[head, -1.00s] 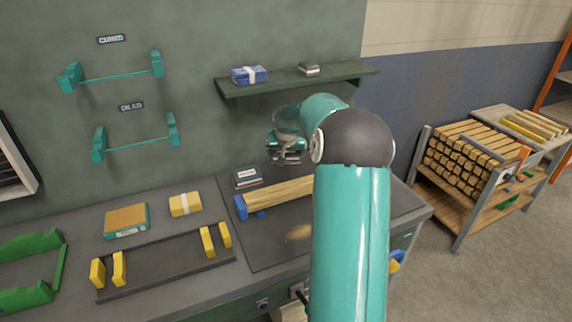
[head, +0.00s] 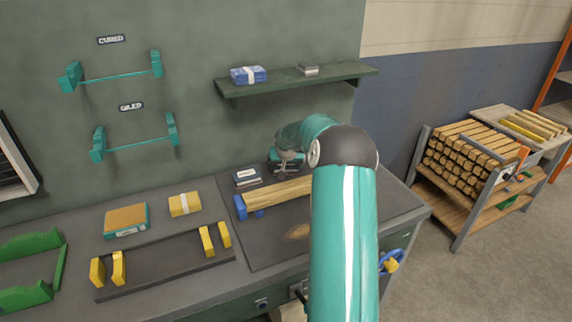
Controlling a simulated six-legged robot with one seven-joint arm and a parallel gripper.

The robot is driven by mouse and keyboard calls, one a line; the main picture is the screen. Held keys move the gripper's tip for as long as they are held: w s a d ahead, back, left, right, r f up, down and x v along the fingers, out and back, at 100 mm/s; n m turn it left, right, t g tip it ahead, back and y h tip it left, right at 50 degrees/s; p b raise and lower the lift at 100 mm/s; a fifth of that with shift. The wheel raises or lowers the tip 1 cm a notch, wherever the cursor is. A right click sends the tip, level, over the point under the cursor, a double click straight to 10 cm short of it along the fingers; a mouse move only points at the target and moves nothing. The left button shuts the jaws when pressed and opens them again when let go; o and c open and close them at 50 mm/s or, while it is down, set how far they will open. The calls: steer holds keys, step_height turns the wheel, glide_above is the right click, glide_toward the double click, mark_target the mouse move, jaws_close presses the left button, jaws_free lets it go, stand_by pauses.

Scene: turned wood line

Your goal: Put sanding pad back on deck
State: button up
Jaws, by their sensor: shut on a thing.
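My gripper (head: 286,168) is small in the head view, behind the bend of my teal arm. It hangs low over the back of the bench, close behind the wooden blank. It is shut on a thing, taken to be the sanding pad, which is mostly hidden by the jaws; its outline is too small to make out. The deck is the dark grey bench top (head: 270,255). The wooden blank (head: 275,194) lies across it with its left end in a blue holder (head: 241,207). I cannot tell whether the held thing touches the deck.
A dark labelled block (head: 247,177) sits left of my gripper. A wall shelf (head: 285,83) above holds a blue pack (head: 249,75) and a small grey block (head: 308,70). A yellow-post rack (head: 165,262), an orange-topped block (head: 126,220) and a yellow block (head: 185,204) stand left.

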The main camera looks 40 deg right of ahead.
steer(key=o, duration=0.7)
steer(key=shift+r, duration=0.25)
steer(key=v, duration=1.2)
steer(key=s+a+r+n, duration=0.1)
steer(key=s+a+r, duration=0.2)
steer(key=a, duration=0.5)
steer(key=s+a+r+n, duration=0.2)
steer(key=s+a+r, duration=0.15)
steer(key=a, duration=0.45)
steer(key=s+a+r+n, duration=0.1)
steer(key=s+a+r, duration=0.25)
steer(key=a, duration=0.45)
steer(key=s+a+n+y, duration=0.1)
steer(key=s+a, duration=0.4)
steer(key=s, duration=0.1)
steer(key=s+a+f+n+y, duration=0.1)
steer(key=s+a, duration=0.4)
steer(key=s, duration=0.2)
steer(key=s+a+n+y, duration=0.1)
steer(key=s+a+y, duration=0.1)
steer(key=s+a, duration=0.3)
steer(key=shift+s+a+f+n, duration=0.1)
steer(key=shift+s+f+n, duration=0.05)
steer(key=shift+s, duration=0.25)
steer(key=shift+s+a+f+n, duration=0.1)
steer(key=shift+s+f+n, duration=0.1)
steer(key=shift+s, duration=0.15)
